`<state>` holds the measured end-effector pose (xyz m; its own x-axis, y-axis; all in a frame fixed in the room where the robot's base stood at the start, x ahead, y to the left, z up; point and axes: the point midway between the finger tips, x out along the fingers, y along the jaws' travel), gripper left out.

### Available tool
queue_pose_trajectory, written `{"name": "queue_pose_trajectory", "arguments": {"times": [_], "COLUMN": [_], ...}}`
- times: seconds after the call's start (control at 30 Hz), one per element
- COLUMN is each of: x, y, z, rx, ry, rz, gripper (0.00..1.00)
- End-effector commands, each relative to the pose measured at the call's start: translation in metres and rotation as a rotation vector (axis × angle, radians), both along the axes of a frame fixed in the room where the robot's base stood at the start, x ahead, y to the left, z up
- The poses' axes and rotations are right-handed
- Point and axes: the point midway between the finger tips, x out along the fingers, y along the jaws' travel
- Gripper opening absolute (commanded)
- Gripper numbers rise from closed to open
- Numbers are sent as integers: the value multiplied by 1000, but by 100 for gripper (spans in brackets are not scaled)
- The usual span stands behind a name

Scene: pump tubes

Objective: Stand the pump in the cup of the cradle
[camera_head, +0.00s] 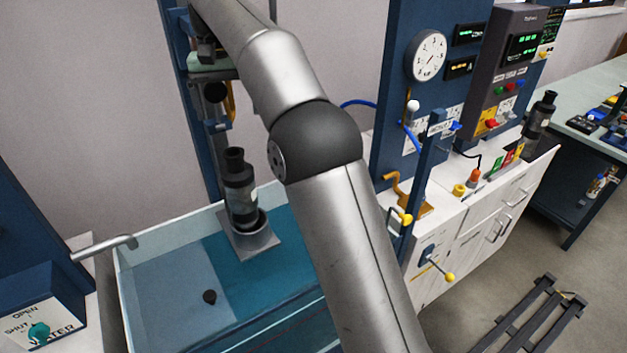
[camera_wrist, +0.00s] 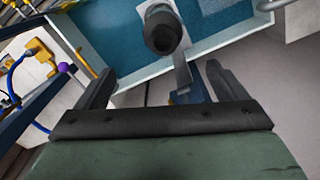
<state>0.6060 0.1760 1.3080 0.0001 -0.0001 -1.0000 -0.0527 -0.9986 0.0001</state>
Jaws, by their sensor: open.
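A dark grey pump (camera_head: 240,190) with a pale label and narrower black top stands close to upright in the blue-floored tank. Its lower end appears to be inside the round cup of a grey square-based cradle (camera_head: 254,246). In the wrist view, the dark round top of the pump (camera_wrist: 163,35) shows from above, beyond my fingers. My gripper (camera_wrist: 160,70) is open, with nothing between its two dark fingers and a gap to the pump.
A similar dark cylinder (camera_head: 541,118) stands on the white counter at right. The tank (camera_head: 150,290) has pale raised walls, and a tap (camera_head: 105,246) reaches over its left edge. Blue posts and an instrument panel (camera_head: 430,90) stand behind. A dark slatted rack (camera_head: 530,320) is at lower right.

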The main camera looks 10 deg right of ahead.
Motion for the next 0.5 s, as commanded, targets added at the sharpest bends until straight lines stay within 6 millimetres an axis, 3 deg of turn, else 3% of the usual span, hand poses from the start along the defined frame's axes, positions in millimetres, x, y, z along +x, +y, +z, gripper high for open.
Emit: {"name": "queue_pose_trajectory", "arguments": {"times": [0.27, 0.37, 0.5], "x": [-12, -31, -73], "y": [-15, -35, -71], "z": [0, -3, -17], "rx": [-2, -6, -8], "ry": [-7, -16, -36], "rz": [4, 10, 20], "gripper": [92, 92, 92]}}
